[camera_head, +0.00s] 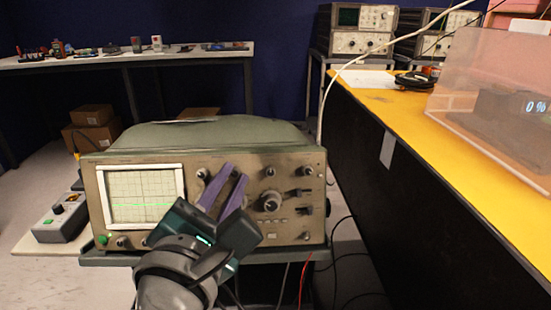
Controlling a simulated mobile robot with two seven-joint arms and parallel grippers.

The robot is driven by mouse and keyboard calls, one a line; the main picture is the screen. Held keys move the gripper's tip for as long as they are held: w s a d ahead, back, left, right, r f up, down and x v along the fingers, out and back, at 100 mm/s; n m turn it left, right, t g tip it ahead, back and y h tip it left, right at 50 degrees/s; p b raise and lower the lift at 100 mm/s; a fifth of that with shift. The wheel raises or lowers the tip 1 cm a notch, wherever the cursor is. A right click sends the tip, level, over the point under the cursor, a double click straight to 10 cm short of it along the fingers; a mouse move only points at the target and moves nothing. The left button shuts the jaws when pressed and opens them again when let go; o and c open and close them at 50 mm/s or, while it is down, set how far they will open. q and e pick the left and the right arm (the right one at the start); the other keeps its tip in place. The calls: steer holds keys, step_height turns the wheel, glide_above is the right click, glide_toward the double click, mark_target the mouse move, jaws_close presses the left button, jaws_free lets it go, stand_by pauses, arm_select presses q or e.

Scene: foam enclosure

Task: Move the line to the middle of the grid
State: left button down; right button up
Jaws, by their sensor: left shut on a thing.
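The oscilloscope (300,217) stands upright, with its front panel facing me. Its screen (130,185) shows a pale grid at the left of the panel. A green horizontal line (140,204) crosses the grid slightly below its middle. My left gripper (236,171) reaches up to the panel just right of the screen. Its purple fingers are shut on a small knob in the upper panel; the fingers mostly hide it. My right gripper is not in view.
A larger knob (271,201) and several smaller controls sit right of my fingers. A yellow-topped bench (400,110) with a clear box (490,90) is at the right. A grey control box (60,218) is at the left. Cables hang below the oscilloscope.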

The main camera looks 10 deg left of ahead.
arm_select(q)
steer(key=shift+a+r+m+h+p, duration=0.15)
steer(key=shift+m+h+p, duration=0.1)
steer(key=shift+m+p, duration=0.3)
steer(key=shift+d+r+m+h+p, duration=0.1)
steer(key=shift+m+h+p, duration=0.15)
steer(key=shift+m+p, duration=0.3)
steer(key=m+p, duration=0.1)
steer(key=m+g+p, duration=0.1)
steer(key=m+p, duration=0.1)
steer(key=m+h+p, duration=0.1)
steer(key=shift+a+r+m+g, duration=0.15)
steer(key=shift+r+m+g, duration=0.1)
steer(key=shift+m+g, duration=0.15)
steer(key=shift+m+g+h+p, duration=0.3)
steer(key=shift+m+p, duration=0.8)
steer(key=shift+p, duration=0.1)
steer(key=shift+f+m+g+p, duration=0.1)
steer(key=shift+m+g+p, duration=0.3)
steer(key=shift+m+p, duration=0.35)
steer(key=c, duration=0.8)
jaws_free()
steer(key=shift+f, duration=0.1)
steer(key=shift+c, duration=0.2)
